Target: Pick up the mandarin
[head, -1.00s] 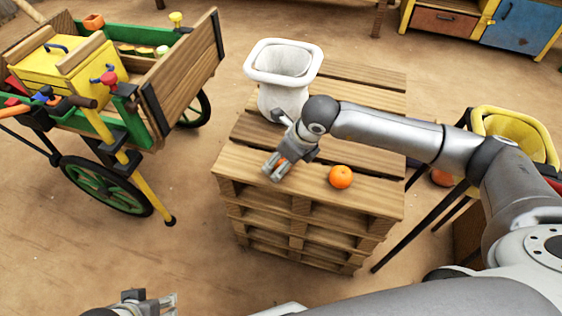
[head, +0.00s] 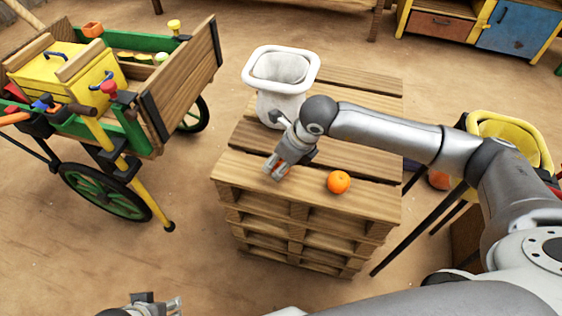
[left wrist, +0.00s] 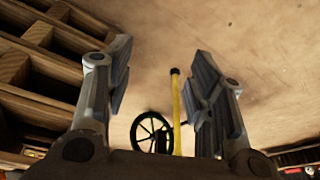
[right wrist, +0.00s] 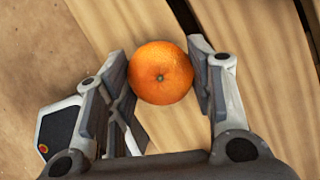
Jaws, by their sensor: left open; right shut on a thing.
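The mandarin (right wrist: 161,73), a round orange fruit with a small stem mark, sits between the two fingers of my right gripper (right wrist: 165,80) in the right wrist view. In the head view the right gripper (head: 275,170) is low at the near left part of the pallet stack, shut on the mandarin, which is mostly hidden there. A second orange fruit (head: 339,182) lies on the pallet top to the right of this gripper. My left gripper (left wrist: 160,80) is open and empty in the left wrist view; only part of it shows at the head view's bottom edge.
The wooden pallet stack (head: 365,200) bears a white bin-like container (head: 283,102) behind the right gripper. A green and wooden cart (head: 190,80) with a yellow box stands at left. A yellow container (head: 510,140) is at right. Bare floor lies between cart and pallets.

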